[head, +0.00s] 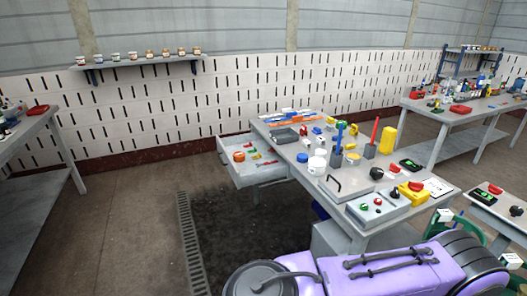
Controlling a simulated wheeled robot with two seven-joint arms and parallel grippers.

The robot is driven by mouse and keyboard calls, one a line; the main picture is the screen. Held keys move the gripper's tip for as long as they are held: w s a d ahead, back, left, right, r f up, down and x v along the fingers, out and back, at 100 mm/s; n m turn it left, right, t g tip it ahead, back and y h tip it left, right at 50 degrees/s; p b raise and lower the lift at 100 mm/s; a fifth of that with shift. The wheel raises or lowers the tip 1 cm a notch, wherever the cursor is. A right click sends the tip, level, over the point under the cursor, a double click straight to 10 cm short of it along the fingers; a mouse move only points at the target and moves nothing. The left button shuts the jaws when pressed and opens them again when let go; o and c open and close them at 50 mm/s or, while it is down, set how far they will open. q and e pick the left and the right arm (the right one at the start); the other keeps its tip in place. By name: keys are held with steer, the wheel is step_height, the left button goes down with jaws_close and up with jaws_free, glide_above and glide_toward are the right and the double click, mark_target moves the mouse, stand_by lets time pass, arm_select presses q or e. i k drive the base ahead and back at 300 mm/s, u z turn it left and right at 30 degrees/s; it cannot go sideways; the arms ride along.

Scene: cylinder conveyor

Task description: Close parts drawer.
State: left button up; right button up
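The grey parts drawer (265,176) stands pulled out from the left side of the grey workbench (309,148). Its open top shows several small parts inside, among them an orange-red round piece (239,157) and red pieces near the bench side. The drawer front faces left, over the dark mat on the floor. I see neither of my grippers in the head view, and nothing is seen touching the drawer.
The bench top is crowded with a grey tray (285,135), white containers, red and blue upright tools, and a yellow block (387,139). Open floor (140,215) lies left of the drawer. A floor grate (190,240) runs there. Another table (28,128) stands far left.

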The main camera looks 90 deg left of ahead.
mark_target(245, 173)
steer(key=u, duration=3.4)
steer(key=i, duration=1.25)
steer(key=z, duration=0.7)
steer(key=i, duration=0.3)
steer(key=z, duration=0.2)
